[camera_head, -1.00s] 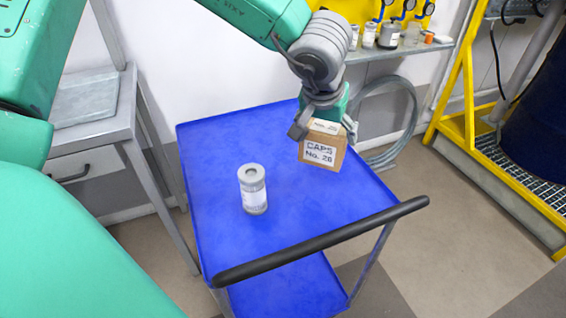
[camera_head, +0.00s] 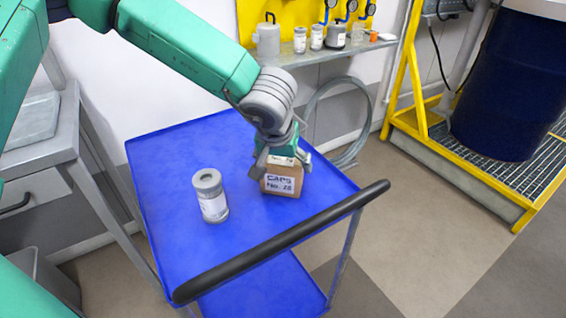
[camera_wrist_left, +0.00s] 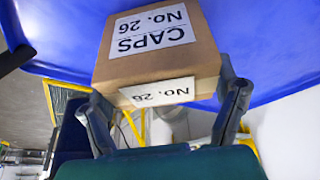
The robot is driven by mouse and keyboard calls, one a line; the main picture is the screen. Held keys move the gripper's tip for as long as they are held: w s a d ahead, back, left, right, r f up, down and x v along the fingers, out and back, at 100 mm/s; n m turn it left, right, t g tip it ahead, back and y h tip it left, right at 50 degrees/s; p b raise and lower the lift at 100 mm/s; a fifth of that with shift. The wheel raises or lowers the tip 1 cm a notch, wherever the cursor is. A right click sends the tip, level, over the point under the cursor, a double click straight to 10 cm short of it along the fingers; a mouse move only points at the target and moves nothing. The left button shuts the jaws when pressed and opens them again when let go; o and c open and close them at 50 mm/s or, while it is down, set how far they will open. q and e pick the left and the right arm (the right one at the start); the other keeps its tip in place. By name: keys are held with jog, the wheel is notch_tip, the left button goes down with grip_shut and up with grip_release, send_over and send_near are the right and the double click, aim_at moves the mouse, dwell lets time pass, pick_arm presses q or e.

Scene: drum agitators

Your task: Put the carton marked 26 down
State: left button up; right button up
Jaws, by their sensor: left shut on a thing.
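The carton marked 26 (camera_head: 283,181) is a brown box with white labels reading CAPS No. 26. It is low over the right part of the blue cart's top (camera_head: 180,150), and I cannot tell whether its base touches. My left gripper (camera_head: 282,163) is shut on it from above, with a finger on either side. In the left wrist view the carton (camera_wrist_left: 150,72) sits between the gripper fingers (camera_wrist_left: 160,97), with its labels upside down. My right gripper is not in view.
A grey canister (camera_head: 211,196) stands on the cart, left of the carton. The black handle (camera_head: 285,240) runs along the near edge. A shelf (camera_head: 330,52) with several containers is on the wall behind. A dark blue drum (camera_head: 510,85) stands on a yellow-framed platform at right.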

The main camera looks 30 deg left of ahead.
pick_arm(q)
jog(key=o, duration=1.2)
jog(key=shift+d, duration=0.1)
jog(key=p+v, duration=0.3)
jog(key=v, duration=0.9)
